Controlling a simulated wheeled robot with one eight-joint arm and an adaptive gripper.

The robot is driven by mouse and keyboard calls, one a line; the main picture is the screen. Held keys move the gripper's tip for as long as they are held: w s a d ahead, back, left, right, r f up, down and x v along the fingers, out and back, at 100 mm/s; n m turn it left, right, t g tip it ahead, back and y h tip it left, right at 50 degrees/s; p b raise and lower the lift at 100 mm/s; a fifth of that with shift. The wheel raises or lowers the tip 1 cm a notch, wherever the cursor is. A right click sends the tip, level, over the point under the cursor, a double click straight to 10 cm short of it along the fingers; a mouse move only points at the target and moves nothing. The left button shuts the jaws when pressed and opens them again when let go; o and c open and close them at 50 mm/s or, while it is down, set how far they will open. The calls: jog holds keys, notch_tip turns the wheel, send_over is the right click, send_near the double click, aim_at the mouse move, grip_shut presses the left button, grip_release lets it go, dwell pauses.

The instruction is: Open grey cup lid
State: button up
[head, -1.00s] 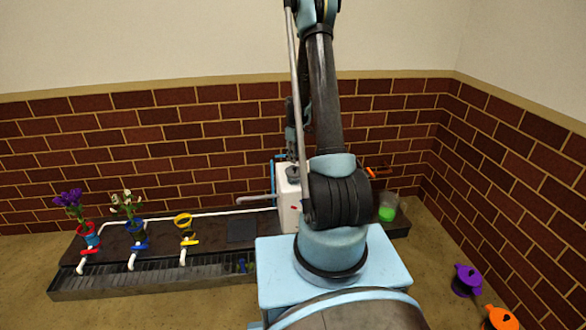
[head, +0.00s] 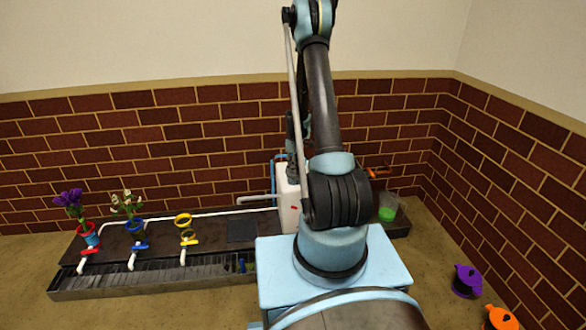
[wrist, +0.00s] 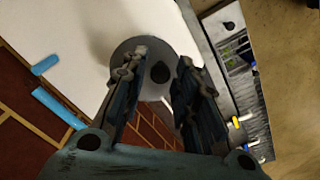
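The grey round lid (wrist: 124,54) with a dark knob (wrist: 161,73) lies on top of a white container (wrist: 75,28) in the wrist view. My gripper (wrist: 162,62) is open over the lid. Its two fingers stand on either side of the knob, with a visible gap on each side. I cannot tell how far the fingertips are above the lid. In the head view the white container (head: 287,205) stands behind my arm, and the arm hides much of it.
A dark counter (head: 160,246) carries red, blue and yellow rings, two with flowers. A clear cup with green content (head: 388,208) stands at right. Blue pipes (wrist: 55,108) run beside the container. Purple (head: 467,281) and orange (head: 502,317) pots are at lower right.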

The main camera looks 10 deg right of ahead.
grip_shut()
jog(key=shift+a, duration=0.3)
jog(key=shift+d+r, duration=0.1)
jog(key=shift+d, duration=0.05)
